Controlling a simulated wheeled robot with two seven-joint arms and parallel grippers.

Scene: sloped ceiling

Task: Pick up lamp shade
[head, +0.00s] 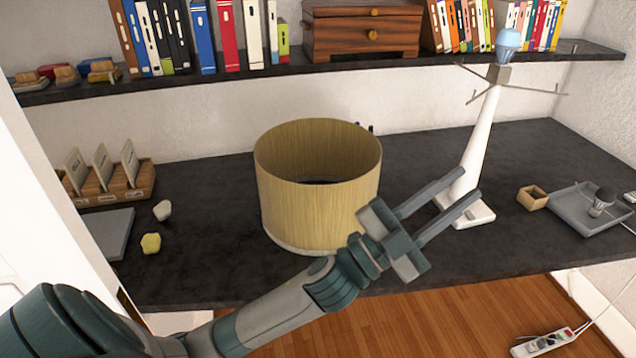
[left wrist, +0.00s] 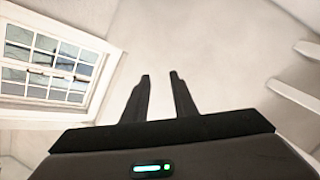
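The lamp shade (head: 312,215) is a tan, open-topped cylinder standing upright on the dark desk, in the middle of the head view. My left gripper (head: 456,187) is in front of and to the right of the shade, its two fingers spread apart with nothing between them. Its wrist overlaps the shade's lower right side in the picture; I cannot tell whether they touch. In the left wrist view, the open fingers (left wrist: 160,80) show against the plain ceiling. The white lamp stand (head: 476,145), with a blue bulb on top, stands behind the fingers. My right gripper is not in view.
A dark desk (head: 215,215) carries a card holder (head: 120,187), a yellow lump (head: 151,243), a small wooden box (head: 532,197) and a grey tray (head: 577,208) with a dark bulb. A shelf (head: 220,82) with books runs above. A window (left wrist: 45,62) shows in the left wrist view.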

